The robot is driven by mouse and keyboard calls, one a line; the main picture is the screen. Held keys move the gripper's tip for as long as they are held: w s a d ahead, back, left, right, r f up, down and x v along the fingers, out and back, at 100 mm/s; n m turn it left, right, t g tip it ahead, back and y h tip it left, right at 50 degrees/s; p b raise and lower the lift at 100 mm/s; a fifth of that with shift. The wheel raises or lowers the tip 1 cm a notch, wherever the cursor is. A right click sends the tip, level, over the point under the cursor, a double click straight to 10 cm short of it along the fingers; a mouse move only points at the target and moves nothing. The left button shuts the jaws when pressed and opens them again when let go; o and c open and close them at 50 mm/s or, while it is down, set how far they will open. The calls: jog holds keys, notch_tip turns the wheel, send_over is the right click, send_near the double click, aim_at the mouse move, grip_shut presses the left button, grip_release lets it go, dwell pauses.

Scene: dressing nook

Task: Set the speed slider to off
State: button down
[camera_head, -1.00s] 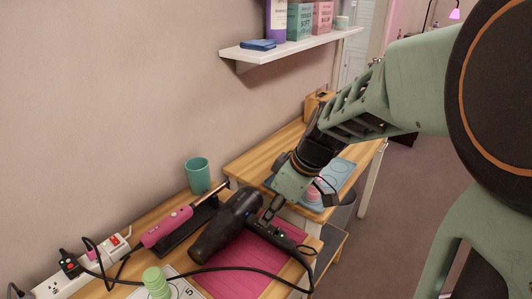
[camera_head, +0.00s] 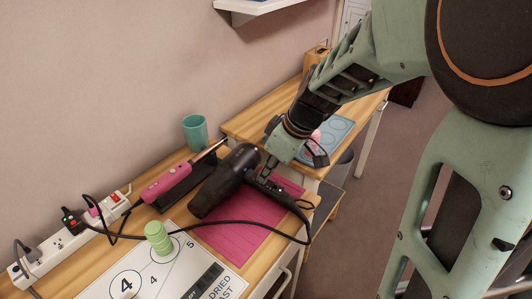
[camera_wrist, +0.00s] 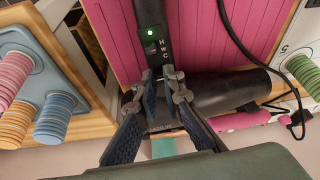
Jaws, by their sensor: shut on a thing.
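A black hair dryer (camera_head: 222,182) lies on a pink mat (camera_head: 232,238) on the wooden table, its handle toward the right. In the wrist view its handle (camera_wrist: 152,22) carries a lit green light and the letters H, W, C, and its barrel (camera_wrist: 225,92) lies across the picture. My gripper (camera_head: 263,178) is over the handle near the barrel. In the wrist view my gripper's fingertips (camera_wrist: 161,80) are close together at the handle, beside the letters, shut on the small speed slider. The slider is mostly hidden between the tips, so its exact setting cannot be read.
A pink styling tool (camera_head: 166,183) lies on a black rest behind the dryer. A teal cup (camera_head: 195,132), a stack of green discs (camera_head: 158,238) and a white power strip (camera_head: 70,240) stand nearby. The dryer's cord loops across the front.

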aim_at(269, 183)
jog(key=shift+w+a+r, duration=0.15)
jog(key=shift+w+a, duration=0.45)
jog(key=shift+a, duration=0.35)
jog(key=c, duration=2)
grip_release()
jog(key=shift+c, duration=0.2)
jog(key=v, duration=0.7)
jog(key=shift+d+r, duration=0.15)
jog(key=shift+r, duration=0.1)
jog(key=shift+s, duration=0.15)
